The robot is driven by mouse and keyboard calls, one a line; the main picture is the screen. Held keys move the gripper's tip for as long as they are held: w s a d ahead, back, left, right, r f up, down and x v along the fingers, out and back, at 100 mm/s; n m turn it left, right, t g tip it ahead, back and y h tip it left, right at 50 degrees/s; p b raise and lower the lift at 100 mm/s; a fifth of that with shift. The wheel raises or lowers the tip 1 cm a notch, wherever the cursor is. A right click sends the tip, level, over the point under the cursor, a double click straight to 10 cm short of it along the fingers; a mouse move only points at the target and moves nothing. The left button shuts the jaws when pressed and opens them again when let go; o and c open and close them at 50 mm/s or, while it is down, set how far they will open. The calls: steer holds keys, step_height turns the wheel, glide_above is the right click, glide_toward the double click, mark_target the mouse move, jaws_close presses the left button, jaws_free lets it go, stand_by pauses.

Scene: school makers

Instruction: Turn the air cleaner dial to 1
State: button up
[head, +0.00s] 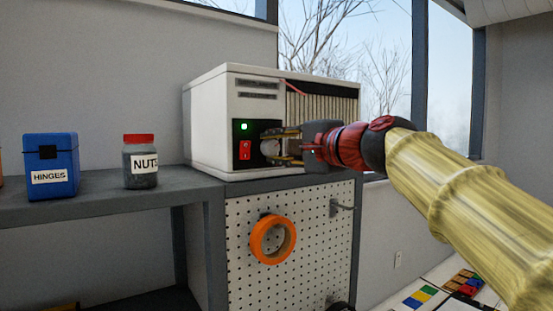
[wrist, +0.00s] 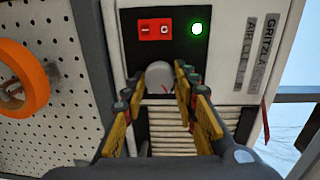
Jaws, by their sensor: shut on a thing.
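The white air cleaner (head: 208,125) stands on the grey counter, with its black control panel facing me. Its round pale grey dial (wrist: 158,74) shows in the wrist view below the red switch (wrist: 155,29) and the lit green light (wrist: 197,28). In the head view the dial (head: 269,148) is partly hidden by a finger. My gripper (head: 272,146) reaches in from the right and is shut on the dial. In the wrist view its yellow-padded fingers (wrist: 160,82) sit on either side of the dial. I cannot read the dial's numbers or setting.
A jar of nuts with a red lid (head: 140,165) and a blue hinges box (head: 51,166) stand on the counter at left. An orange tape roll (head: 273,240) hangs on the pegboard (head: 313,225) below the air cleaner. A window is behind.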

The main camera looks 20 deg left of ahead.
steer(key=n+b, duration=0.1)
steer(key=n, duration=0.1)
steer(key=n+b, duration=0.2)
steer(key=n, duration=0.1)
steer(key=shift+f+h, duration=0.2)
steer(key=shift+h, duration=0.1)
steer(key=n+b, duration=0.3)
steer(key=n, duration=0.2)
steer(key=shift+a+t, duration=0.1)
steer(key=shift+t, duration=0.2)
steer(key=shift+n+b, duration=0.3)
steer(key=o, duration=0.7)
steer(key=shift+c, duration=0.2)
steer(key=o, duration=0.5)
steer(key=shift+s+r, duration=0.1)
steer(key=shift+r, duration=0.1)
